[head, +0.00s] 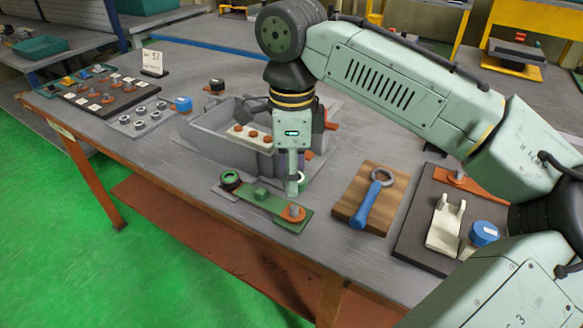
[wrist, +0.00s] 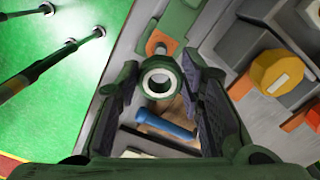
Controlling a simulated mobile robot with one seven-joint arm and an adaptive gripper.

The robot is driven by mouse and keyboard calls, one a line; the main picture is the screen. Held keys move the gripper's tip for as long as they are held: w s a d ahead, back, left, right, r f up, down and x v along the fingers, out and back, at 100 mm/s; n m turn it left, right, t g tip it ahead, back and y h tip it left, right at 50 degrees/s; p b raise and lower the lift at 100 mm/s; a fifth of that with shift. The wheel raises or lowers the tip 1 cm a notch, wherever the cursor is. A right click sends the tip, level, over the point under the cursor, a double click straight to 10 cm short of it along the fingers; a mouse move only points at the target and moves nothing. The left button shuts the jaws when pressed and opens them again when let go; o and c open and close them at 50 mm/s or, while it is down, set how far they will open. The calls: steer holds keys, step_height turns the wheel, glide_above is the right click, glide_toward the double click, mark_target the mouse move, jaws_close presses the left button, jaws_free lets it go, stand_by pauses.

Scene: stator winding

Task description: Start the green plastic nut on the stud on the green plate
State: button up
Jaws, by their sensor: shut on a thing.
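The green plate (head: 262,198) lies near the table's front edge, with a dark green-rimmed ring at its left end. An orange piece with a short stud (head: 294,211) sits at its right end. My gripper (head: 293,187) points down over the right part of the plate. In the wrist view its fingers are shut on the green nut (wrist: 158,83), a ring with a pale top face. The orange piece with the stud (wrist: 160,46) shows beyond the nut there, apart from it in the picture. The height of the nut over the plate is hard to tell.
A wooden board (head: 349,205) with a blue-handled wrench (head: 366,204) lies right of the plate. A grey open box (head: 205,132) stands behind my gripper. A dark board (head: 412,248) with a cream cradle is at the right. Nuts and small parts fill the table's left.

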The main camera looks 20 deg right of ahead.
mark_target(292, 207)
steer(key=shift+f+b, duration=1.85)
steer(key=shift+f, duration=0.9)
steer(key=shift+w+a+f+p, duration=0.1)
steer(key=shift+p, duration=0.3)
steer(key=shift+f, duration=0.85)
stand_by(0.7)
steer(key=m+p, duration=0.1)
steer(key=m, duration=0.2)
steer(key=shift+r+m, duration=0.1)
steer(key=shift+m, duration=0.2)
steer(key=shift+f+m, duration=0.2)
steer(key=shift+m, duration=0.2)
steer(key=shift+m+b, duration=0.5)
steer(key=shift+b, duration=0.3)
steer(key=shift+b, duration=0.65)
